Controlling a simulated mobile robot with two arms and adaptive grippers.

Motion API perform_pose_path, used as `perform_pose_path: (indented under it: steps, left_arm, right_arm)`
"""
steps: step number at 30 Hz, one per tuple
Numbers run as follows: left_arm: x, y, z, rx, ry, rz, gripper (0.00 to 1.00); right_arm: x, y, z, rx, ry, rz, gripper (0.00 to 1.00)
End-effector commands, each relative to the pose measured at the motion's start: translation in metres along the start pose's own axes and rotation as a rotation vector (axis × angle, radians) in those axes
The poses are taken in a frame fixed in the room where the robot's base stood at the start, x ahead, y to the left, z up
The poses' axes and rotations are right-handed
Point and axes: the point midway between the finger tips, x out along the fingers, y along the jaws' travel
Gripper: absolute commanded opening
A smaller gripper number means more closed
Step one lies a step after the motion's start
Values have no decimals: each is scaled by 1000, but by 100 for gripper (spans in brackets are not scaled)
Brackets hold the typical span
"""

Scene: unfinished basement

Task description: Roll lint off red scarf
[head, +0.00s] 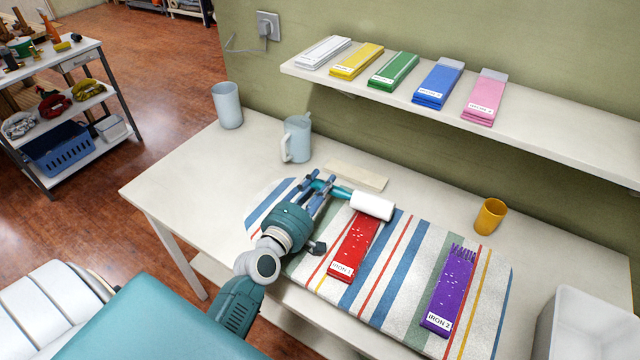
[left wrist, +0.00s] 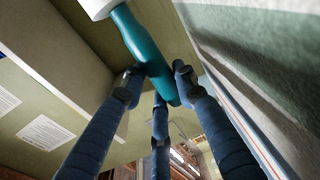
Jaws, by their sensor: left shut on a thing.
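The red scarf (head: 354,246) lies flat on the striped ironing mat (head: 388,278), with white lint specks on it and a label at its near end. My left gripper (head: 318,190) is shut on the teal handle of the lint roller (head: 372,205). The roller's white head is at the far end of the red scarf; whether it touches the cloth I cannot tell. In the left wrist view the fingers close around the teal handle (left wrist: 143,47), with part of the white head at the top. My right gripper is not in view.
A purple scarf (head: 450,290) with lint lies to the right on the mat. A yellow cup (head: 490,216), a pitcher (head: 297,139), a tall cup (head: 227,105) and a white bin (head: 590,325) stand on the table (head: 190,168). Folded scarves lie on the wall shelf (head: 540,125).

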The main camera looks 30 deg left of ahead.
Motion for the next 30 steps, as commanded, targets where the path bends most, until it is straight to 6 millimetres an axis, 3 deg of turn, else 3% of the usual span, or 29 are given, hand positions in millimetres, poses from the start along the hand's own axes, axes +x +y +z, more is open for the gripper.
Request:
perform_pose_path:
  steps: [11, 30]
  left_arm:
    - [-1, -5, 0, 0, 0, 0, 0]
    - [-33, -7, 0, 1, 0, -1, 0]
  right_arm:
    - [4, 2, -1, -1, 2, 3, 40]
    - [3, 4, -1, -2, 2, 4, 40]
